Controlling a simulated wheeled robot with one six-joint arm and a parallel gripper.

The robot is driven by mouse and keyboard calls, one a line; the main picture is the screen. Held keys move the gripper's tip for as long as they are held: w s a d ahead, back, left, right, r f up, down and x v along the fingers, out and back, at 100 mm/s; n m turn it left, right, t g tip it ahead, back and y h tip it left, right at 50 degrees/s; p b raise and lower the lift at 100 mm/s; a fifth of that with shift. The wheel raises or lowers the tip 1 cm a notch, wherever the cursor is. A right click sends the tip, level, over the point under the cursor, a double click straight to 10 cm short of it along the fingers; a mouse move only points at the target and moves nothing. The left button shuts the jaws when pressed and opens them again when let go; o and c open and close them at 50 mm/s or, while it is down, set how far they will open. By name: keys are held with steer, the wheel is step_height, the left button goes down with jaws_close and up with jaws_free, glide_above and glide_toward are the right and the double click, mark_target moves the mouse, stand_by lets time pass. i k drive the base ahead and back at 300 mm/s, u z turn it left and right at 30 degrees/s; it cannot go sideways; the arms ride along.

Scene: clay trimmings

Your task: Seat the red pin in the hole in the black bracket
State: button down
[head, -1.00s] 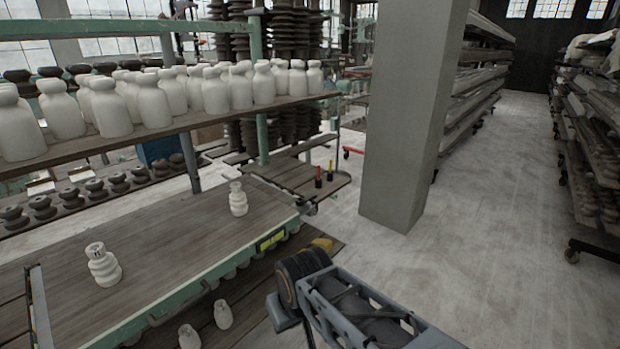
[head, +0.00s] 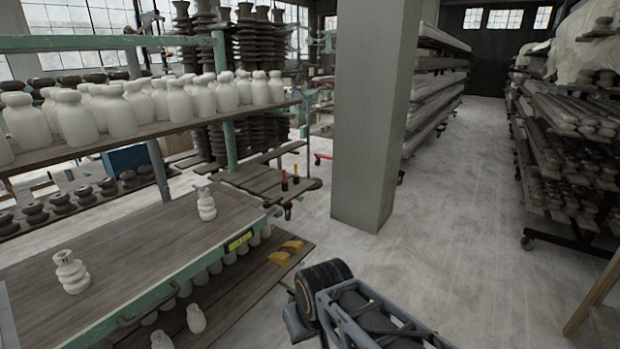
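Two small upright items stand near the right end of a low wooden bench (head: 255,181) in the middle distance. One is dark with a red top (head: 284,181); the other is yellowish with a dark foot (head: 296,173). They are too small to tell whether either is the red pin. I cannot make out a black bracket or its hole. Part of my arm shows at the bottom centre, far in front of the bench, but my gripper's fingers are not in view.
A green-edged table (head: 120,245) with two white insulators stands at the left, below a shelf of white bottle shapes. A grey pillar (head: 372,120) stands right of the bench. Pale floor (head: 440,230) is open between pillar and loaded racks (head: 575,140) at right.

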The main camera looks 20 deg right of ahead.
mark_target(92, 119)
steer(key=z, duration=0.6)
steer(key=i, duration=0.8)
steer(key=z, duration=0.4)
steer(key=i, duration=0.85)
steer(key=u, duration=0.7)
steer(key=i, duration=0.5)
steer(key=u, duration=2.55)
